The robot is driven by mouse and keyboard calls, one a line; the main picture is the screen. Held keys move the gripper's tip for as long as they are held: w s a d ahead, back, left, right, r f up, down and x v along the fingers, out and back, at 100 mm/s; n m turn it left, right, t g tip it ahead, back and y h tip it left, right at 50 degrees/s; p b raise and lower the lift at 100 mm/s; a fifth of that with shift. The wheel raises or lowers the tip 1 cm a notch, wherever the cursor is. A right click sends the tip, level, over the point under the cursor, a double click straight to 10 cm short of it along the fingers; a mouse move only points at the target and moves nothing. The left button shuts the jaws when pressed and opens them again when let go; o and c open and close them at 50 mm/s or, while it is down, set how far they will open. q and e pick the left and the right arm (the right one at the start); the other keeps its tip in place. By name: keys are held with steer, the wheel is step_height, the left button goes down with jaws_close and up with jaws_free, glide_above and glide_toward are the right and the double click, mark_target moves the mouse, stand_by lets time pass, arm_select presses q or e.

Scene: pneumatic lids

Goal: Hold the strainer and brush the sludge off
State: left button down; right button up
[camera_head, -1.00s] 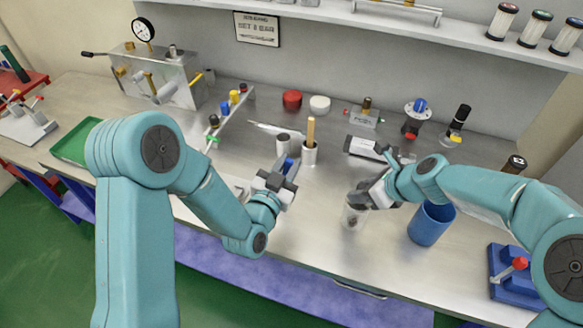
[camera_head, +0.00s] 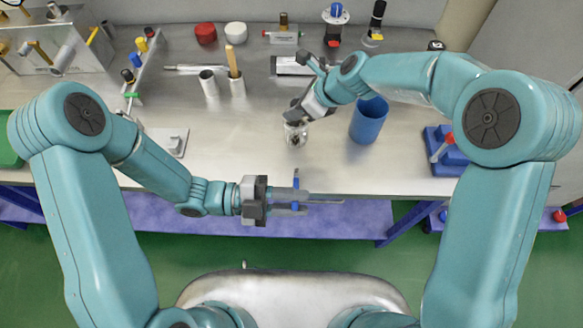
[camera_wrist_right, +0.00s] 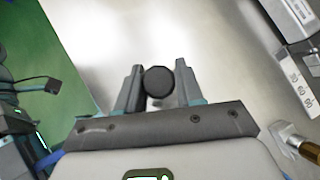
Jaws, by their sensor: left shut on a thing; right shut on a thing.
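My right gripper (camera_head: 298,117) is shut on the strainer (camera_head: 296,135), a small pale, see-through cylinder with dark stuff showing in it. The strainer hangs below the fingers over the metal bench. In the right wrist view a dark round end (camera_wrist_right: 158,82) sits between the two fingers (camera_wrist_right: 157,88). My left gripper (camera_head: 297,204) is shut on a slim blue thing (camera_head: 296,180), probably the brush, near the bench's front edge. Its bristles cannot be made out. The two grippers are apart, the left one nearer my body. Sludge cannot be told clearly.
A blue cup (camera_head: 369,121) stands just right of the strainer. Two metal holders (camera_head: 208,82) stand behind, one with a wooden handle (camera_head: 232,62). A blue block with a red lever (camera_head: 441,150) is at the right. The bench middle (camera_head: 250,125) is clear.

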arm_select(q)
steer(key=shift+a+f+m, duration=0.1)
steer(key=shift+f+m, duration=0.1)
steer(key=shift+m, duration=0.4)
steer(key=shift+w, duration=2.85)
steer(key=shift+w, duration=0.55)
steer(key=shift+r, duration=0.2)
steer(key=shift+r, duration=0.45)
steer(key=shift+r, duration=0.15)
steer(key=shift+r, duration=0.4)
steer(key=shift+f, duration=0.1)
